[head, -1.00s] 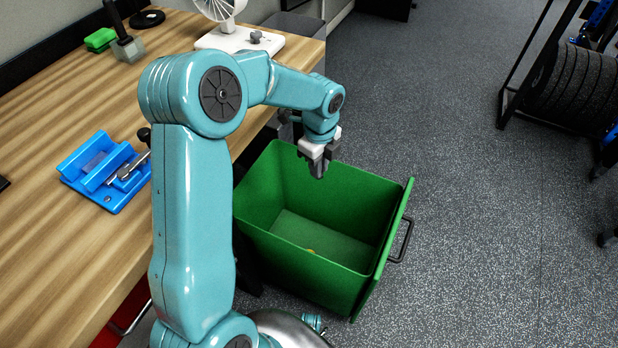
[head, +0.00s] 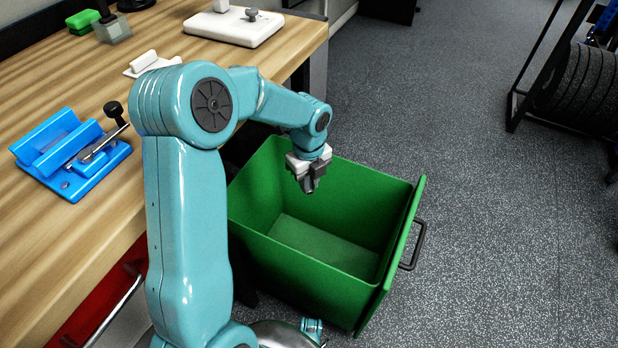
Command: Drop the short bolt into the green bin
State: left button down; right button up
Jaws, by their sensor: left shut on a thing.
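The visible part of the bin's floor looks bare; the near wall hides the rest. My right gripper is not in view.
The wooden bench (head: 60,235) on the left carries a blue fixture (head: 45,150) with a metal clamp, a white fan base (head: 235,27) and a green block (head: 83,18). A weight rack (head: 580,85) stands at upper right. The speckled floor right of the bin is clear.

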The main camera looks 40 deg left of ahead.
pick_arm(q)
jog(key=c, duration=1)
grip_release()
jog(key=shift+c, duration=0.2)
notch_tip(320, 180, up, 6)
jog(key=p, duration=0.2)
jog(key=shift+r+p, duration=0.1)
jog(key=shift+p, duration=0.25)
jog(key=shift+r, duration=0.65)
jog(key=shift+f, duration=0.1)
